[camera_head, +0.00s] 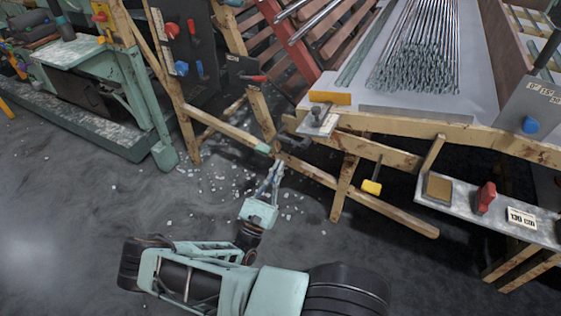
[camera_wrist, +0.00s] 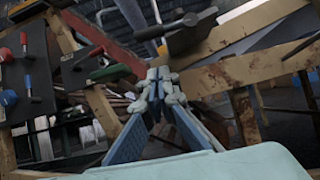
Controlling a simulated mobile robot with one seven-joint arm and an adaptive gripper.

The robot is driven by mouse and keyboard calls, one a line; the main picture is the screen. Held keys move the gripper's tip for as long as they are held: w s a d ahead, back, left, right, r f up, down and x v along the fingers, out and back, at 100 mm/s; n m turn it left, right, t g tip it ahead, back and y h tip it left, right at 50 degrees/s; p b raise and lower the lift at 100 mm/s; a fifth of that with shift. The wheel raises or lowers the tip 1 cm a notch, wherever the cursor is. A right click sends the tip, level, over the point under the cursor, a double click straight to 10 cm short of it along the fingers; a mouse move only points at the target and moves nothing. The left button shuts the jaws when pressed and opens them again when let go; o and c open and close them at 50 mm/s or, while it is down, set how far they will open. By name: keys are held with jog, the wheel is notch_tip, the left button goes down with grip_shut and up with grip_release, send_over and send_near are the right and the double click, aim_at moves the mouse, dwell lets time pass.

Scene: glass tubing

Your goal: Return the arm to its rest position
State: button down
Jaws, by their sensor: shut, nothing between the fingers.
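My gripper (camera_head: 276,168) is in the middle of the head view, at the end of my pale green arm. It is held out over the grey floor, in front of the wooden bench frame. Its fingers are shut with nothing between them. In the wrist view the closed fingertips (camera_wrist: 160,84) point at wooden beams and dark panels. I cannot tell how far the tips are from the nearest beam.
A wooden bench (camera_head: 420,123) with a bundle of glass tubes (camera_head: 415,55) stands at the upper right. A lower shelf (camera_head: 460,200) holds a red-handled item (camera_head: 485,197). A green machine (camera_head: 115,75) stands at left. Open floor (camera_head: 80,215) lies at lower left.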

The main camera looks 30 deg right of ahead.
jog(key=v, duration=0.8)
jog(key=shift+s+a+p, duration=0.2)
jog(key=shift+s+p, duration=0.05)
jog(key=shift+p, duration=0.15)
jog(key=shift+r, duration=0.1)
